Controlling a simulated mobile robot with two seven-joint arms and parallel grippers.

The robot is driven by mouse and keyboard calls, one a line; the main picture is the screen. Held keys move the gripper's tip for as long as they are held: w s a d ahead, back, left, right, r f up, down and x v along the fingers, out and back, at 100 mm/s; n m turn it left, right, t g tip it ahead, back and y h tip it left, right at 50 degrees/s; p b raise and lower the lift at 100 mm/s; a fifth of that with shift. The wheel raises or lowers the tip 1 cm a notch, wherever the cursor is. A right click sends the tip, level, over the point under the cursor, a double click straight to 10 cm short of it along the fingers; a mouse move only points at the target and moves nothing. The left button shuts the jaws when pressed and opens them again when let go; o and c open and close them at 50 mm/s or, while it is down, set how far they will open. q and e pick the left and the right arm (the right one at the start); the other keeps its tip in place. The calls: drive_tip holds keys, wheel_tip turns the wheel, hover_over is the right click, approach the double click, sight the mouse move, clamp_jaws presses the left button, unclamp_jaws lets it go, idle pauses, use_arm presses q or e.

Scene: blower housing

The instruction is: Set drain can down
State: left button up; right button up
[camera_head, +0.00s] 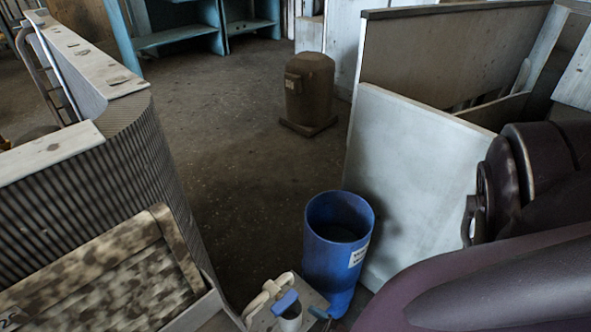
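No thing in view can be made out for certain as the drain can. A tall blue open-topped bin (320,262) with a white label stands upright on the floor at the lower middle; its inside is dark. A small light-coloured cup or can (291,320) shows at the bottom edge, partly cut off, with a blue piece (285,301) above it. Neither gripper can be made out in the head view, so what they hold is hidden.
A pale panel (412,185) leans beside the bin. A ribbed grey unit (150,170) stands at left. Large dark purple rounded shapes fill the lower right. A brown cylinder on a base (309,88) stands farther back. The floor (235,170) between is clear.

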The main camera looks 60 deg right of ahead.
drive_tip(key=shift+v, duration=1.15)
drive_tip(key=a+r+n+g+y+p, duration=0.1)
drive_tip(key=a+r+g+p, duration=0.1)
drive_tip(key=r+p, duration=0.8)
drive_tip(key=a+r+g+p, duration=0.25)
drive_tip(key=r+p, duration=0.35)
drive_tip(key=r, duration=0.9)
use_arm(q)
wheel_tip(320, 180, up, 11)
drive_tip(key=s+n+g+p, duration=0.1)
drive_tip(key=g+p, duration=0.1)
drive_tip(key=p, duration=0.6)
drive_tip(key=shift+s+a+y, duration=0.15)
drive_tip(key=shift+a+y, duration=0.05)
drive_tip(key=shift+y, duration=0.1)
use_arm(e)
drive_tip(key=s+r+g+h, duration=0.1)
drive_tip(key=s+r+g, duration=0.4)
drive_tip(key=s+r, duration=0.6)
wheel_tip(320, 180, up, 4)
drive_tip(key=shift+s+r+g+h, duration=0.15)
drive_tip(key=shift+s+g+h, duration=0.05)
drive_tip(key=shift+g+h, duration=0.2)
drive_tip(key=shift+d, duration=0.1)
